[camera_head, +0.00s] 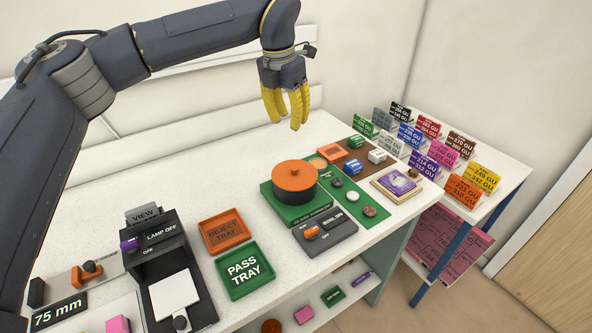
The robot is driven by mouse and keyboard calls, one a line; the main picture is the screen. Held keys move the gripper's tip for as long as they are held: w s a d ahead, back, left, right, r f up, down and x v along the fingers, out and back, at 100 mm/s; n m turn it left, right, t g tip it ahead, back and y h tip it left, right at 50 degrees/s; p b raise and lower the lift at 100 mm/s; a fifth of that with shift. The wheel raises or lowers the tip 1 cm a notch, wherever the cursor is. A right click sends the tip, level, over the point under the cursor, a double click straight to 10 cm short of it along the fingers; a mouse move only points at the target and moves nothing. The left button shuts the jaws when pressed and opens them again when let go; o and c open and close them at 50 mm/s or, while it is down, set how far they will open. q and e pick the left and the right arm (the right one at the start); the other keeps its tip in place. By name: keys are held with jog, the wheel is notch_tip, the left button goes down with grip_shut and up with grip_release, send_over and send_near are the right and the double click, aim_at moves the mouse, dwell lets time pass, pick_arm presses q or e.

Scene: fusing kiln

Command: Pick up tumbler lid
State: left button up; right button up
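The tumbler lid (295,176) is an orange round disc with a small knob on top. It sits on the dark tumbler body (296,195), which stands on a green base (299,215) at the middle of the bench. My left gripper (287,121) has yellow fingers pointing down. It hangs above and behind the lid in the picture, apart from it. Its fingers are spread with a gap between them and nothing in it. My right gripper is not in view.
Orange reject tray (224,232) and green pass tray (246,270) lie left of the tumbler. A grey switch box (325,233) stands in front of it. A green strip with small discs (353,197) and a purple-topped block (397,182) lie right. Coloured cards (425,160) stand on the side table.

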aim_at(295, 168)
pick_arm(q)
jog(key=f, duration=0.6)
jog(key=w+d+f, duration=0.1)
jog(key=f, duration=0.4)
jog(key=w+f, duration=0.1)
jog(key=f, duration=0.5)
jog(key=shift+d+f, duration=0.2)
jog(key=shift+f, duration=0.1)
grip_shut()
